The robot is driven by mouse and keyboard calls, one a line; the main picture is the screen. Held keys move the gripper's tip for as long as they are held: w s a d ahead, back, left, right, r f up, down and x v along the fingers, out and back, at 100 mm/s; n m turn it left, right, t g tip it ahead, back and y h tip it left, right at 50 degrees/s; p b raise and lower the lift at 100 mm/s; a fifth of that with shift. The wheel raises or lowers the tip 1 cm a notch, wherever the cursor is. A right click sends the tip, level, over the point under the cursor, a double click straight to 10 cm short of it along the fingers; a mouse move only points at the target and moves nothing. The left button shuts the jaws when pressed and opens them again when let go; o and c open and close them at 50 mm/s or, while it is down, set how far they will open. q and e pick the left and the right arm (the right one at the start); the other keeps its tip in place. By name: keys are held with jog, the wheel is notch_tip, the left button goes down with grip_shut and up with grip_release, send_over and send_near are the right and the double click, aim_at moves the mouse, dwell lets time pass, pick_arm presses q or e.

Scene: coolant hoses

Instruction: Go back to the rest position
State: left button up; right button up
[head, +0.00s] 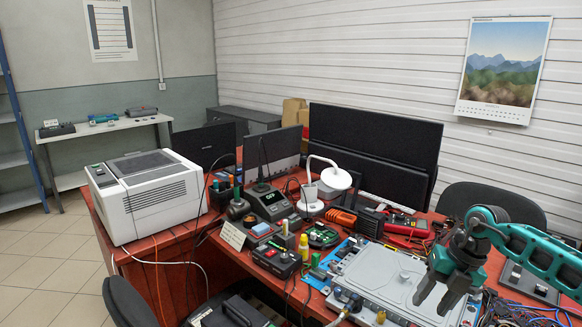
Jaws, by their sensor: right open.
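My right arm comes in from the right edge, teal and dark grey. Its right gripper (430,306) points down with its two dark fingers apart and nothing visible between them. In the picture it overlaps the right part of a flat grey metal unit (372,272); whether it touches the unit I cannot tell. The unit lies on a blue mat (317,281) at the front of the red-brown desk (150,258). Small fittings, one of them yellow (381,317), show at its near edge. My left gripper is out of view.
A white desk lamp (334,179), dark monitors (374,142) and a soldering station (269,203) stand behind the unit. A red multimeter (407,225) lies behind it to the right. A white printer-like machine (150,195) stands at left. Loose wires (520,312) lie at bottom right.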

jog(key=s+a+m+t+y, duration=0.35)
jog(key=a+y, duration=0.25)
jog(key=a, duration=0.7)
jog(key=s+a+m+t+y, duration=0.3)
jog(key=a+y, duration=0.4)
jog(key=a, duration=0.6)
jog(key=s+d+f+m+t+h, duration=0.2)
jog(key=s+d+f+m+h, duration=0.3)
jog(key=m, duration=0.6)
jog(key=s+d+f+m+t+h, duration=0.1)
jog(key=s+d+f+m+h, duration=0.4)
jog(key=s+f+m+h, duration=0.3)
notch_tip(320, 180, down, 3)
jog(key=m+h, duration=0.1)
jog(key=m, duration=0.2)
jog(key=shift+s+d+m+t+h, duration=0.25)
jog(key=shift+s+m+t+h, duration=0.05)
jog(key=shift+s+m+t, duration=0.1)
